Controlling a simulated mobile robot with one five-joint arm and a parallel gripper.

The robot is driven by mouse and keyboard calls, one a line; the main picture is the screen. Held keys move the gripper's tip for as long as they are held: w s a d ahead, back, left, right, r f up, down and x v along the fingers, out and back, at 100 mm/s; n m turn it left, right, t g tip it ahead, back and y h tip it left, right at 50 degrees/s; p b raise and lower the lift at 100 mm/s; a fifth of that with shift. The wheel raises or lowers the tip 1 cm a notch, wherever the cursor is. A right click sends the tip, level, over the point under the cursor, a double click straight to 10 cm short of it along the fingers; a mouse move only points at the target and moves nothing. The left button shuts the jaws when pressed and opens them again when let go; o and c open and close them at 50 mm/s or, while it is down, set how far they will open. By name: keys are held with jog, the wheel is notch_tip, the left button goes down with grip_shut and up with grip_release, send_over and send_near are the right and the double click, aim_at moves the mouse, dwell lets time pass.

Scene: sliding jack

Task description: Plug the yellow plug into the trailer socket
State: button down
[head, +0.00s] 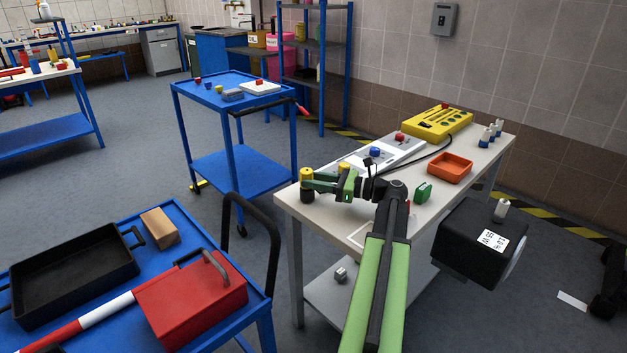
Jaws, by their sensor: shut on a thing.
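My gripper (312,182) reaches left over the near-left end of the pale workbench (288,206). Its green fingers are shut on a small yellow and black cylinder, which looks like the yellow plug (306,174); its black part hangs below the fingers. Whether it touches the bench top I cannot tell. A white panel (408,152) with a blue round fitting (375,151) and a red fitting (399,137) lies behind my gripper. I cannot tell which fitting is the trailer socket. A small yellow piece (343,167) shows just behind the fingers, partly hidden.
A yellow case (437,122), an orange tray (450,168), a green block (423,192) and small bottles (490,133) stand on the bench. A black cable (428,154) runs across the panel. A blue trolley (205,92) stands behind left; a blue cart (185,229) is at front left.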

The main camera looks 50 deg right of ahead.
jog(key=shift+d+r+p, duration=0.15)
jog(key=shift+r+p, duration=1)
jog(key=shift+r, duration=0.05)
jog(key=shift+f, duration=0.2)
dwell(0.5)
jog(key=shift+f+b, duration=0.35)
jog(key=shift+b, duration=0.25)
jog(key=shift+f+b, duration=0.7)
jog(key=shift+f+b, duration=0.5)
jog(key=shift+b, duration=0.05)
jog(key=c, duration=0.9)
grip_release()
